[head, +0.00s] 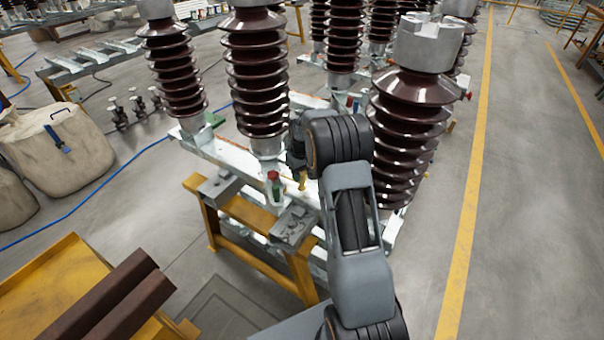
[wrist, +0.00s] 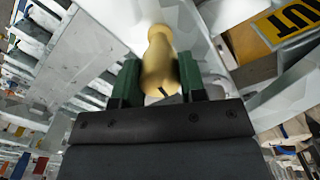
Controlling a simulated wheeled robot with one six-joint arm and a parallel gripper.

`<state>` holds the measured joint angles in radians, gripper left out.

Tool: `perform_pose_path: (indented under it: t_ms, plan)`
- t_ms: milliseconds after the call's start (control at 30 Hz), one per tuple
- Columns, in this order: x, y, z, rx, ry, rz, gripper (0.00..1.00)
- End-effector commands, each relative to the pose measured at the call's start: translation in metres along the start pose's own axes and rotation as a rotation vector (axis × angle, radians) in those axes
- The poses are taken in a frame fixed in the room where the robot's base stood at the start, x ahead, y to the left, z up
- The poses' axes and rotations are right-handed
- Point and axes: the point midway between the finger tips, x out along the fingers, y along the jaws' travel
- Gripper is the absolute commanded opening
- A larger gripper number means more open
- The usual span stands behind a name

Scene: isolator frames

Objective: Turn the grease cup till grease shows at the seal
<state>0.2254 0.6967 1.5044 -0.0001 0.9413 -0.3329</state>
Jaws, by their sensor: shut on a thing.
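The grease cup (wrist: 159,62) is a brass-coloured, rounded piece in the wrist view. My gripper (wrist: 160,82) is shut on it, with one green-padded finger on each side. In the head view a small brass piece (head: 302,181) shows beside the base of the middle insulator, near the end of my arm. My arm hides most of the gripper in that view. I cannot make out the seal or any grease in either view.
Brown ribbed insulators (head: 256,75) stand on a pale steel frame (head: 225,158) over a yellow trestle (head: 255,215). A yellow cart (head: 50,285) is at lower left. The right floor is clear.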

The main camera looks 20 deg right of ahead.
Motion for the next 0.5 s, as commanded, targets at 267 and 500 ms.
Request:
perform_pose_path:
  t_ms: [267,500]
  plan:
    - [-0.0012,0.0002,-0.0009,-0.001,0.004,0.001,0.56]
    - [-0.0006,0.0001,-0.0004,-0.001,0.002,0.0,0.64]
